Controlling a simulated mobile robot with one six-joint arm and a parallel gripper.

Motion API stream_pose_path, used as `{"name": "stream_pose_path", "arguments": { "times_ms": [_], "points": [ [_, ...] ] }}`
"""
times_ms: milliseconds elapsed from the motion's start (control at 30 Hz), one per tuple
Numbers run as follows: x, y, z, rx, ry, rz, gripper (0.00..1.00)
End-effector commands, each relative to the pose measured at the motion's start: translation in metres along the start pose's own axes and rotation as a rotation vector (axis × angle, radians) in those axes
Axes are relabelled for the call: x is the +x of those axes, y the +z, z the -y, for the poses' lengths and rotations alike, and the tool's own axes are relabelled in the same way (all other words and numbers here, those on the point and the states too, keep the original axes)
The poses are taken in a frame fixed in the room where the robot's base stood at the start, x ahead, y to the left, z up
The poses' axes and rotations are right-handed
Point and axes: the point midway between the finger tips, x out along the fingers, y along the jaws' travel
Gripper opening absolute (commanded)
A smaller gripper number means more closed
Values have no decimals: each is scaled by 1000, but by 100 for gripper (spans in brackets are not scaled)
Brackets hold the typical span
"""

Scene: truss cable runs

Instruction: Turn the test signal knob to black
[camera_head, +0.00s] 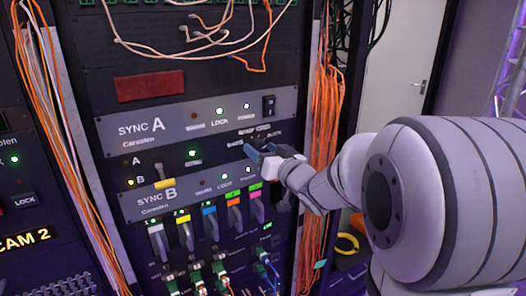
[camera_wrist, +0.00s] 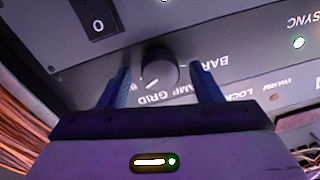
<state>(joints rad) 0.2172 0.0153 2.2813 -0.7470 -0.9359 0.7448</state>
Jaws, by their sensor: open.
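The test signal knob (camera_wrist: 160,66) is a dark round knob on a grey panel, seen upside down in the wrist view. A short pale mark on its face lies toward the printed GRID label (camera_wrist: 148,98). BARS and RAMP are printed to the right of GRID; the BLACK label is not readable in the wrist view. In the head view a small BLACK label (camera_head: 273,133) sits at upper right of the knob's place. My gripper (camera_wrist: 160,70) is open, its blue fingers on both sides of the knob with visible gaps. In the head view, my gripper (camera_head: 259,148) hides the knob.
The SYNC A panel (camera_head: 150,127) with a rocker switch (camera_head: 268,105) is above, and the SYNC B panel (camera_head: 145,205) below. Plugs and cables hang lower down. Orange cable bundles (camera_head: 322,110) run beside the rack, close to my arm.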

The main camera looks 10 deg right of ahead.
Motion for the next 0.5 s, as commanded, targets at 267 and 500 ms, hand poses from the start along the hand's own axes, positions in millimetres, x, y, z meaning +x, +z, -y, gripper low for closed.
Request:
{"name": "stream_pose_path", "arguments": {
  "times_ms": [267, 500],
  "points": [
    [-23, 1, -1, -2, 2, -2, 59],
    [-63, 0, -1, -2, 3, -3, 59]
  ]
}}
